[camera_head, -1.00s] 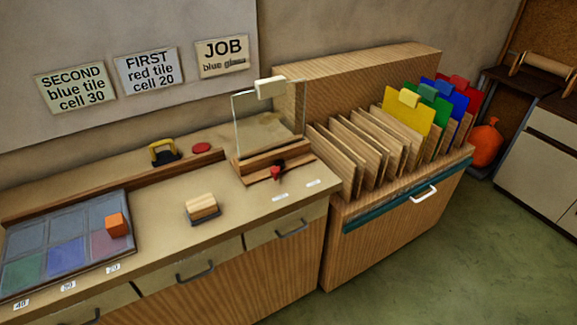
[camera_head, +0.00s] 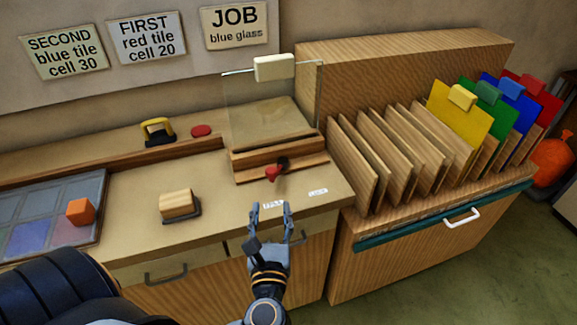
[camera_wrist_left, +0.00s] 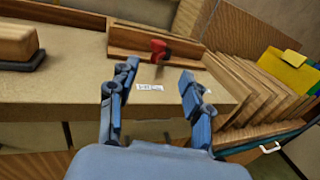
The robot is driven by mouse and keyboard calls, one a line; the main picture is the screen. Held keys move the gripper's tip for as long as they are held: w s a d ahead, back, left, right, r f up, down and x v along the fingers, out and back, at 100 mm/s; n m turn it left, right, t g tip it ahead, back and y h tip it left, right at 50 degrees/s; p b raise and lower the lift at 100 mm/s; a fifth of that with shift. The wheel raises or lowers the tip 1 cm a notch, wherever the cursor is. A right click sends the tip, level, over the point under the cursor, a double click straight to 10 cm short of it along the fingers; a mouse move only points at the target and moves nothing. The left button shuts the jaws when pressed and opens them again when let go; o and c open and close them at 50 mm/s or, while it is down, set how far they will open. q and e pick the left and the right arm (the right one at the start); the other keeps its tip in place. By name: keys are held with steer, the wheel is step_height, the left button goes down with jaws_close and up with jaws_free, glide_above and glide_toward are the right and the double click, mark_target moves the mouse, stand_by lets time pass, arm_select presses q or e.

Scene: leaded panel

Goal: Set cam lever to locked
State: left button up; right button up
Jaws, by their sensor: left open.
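The cam lever (camera_head: 272,174) has a red knob and sits at the front of a wooden clamp block (camera_head: 250,160) on the bench. A clear glass pane with a white top grip (camera_head: 275,68) stands upright in the block. Two small white labels lie on the bench in front, one reading LOCK (camera_head: 318,191), the other (camera_head: 272,205) partly unclear. My left gripper (camera_head: 271,208) is open and empty at the bench's front edge, short of the lever. In the left wrist view the red lever (camera_wrist_left: 158,48) shows ahead, between the open fingers (camera_wrist_left: 158,80). My right gripper is out of view.
A wooden block on a dark base (camera_head: 178,204) sits left of the lever. A yellow-handled tool (camera_head: 158,131) and a red disc (camera_head: 201,131) lie behind. An orange cube (camera_head: 80,211) is on the tile panel. A rack of wooden dividers and coloured sheets (camera_head: 458,115) stands at right.

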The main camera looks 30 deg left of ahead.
mark_target(271, 169)
arm_select(q)
steer(key=p+x, duration=0.3)
steer(key=x, duration=0.9)
steer(key=shift+w+a+r, duration=0.15)
steer(key=shift+w+a, duration=0.3)
steer(key=shift+w, duration=0.15)
steer(key=shift+c, duration=0.2)
jaws_close()
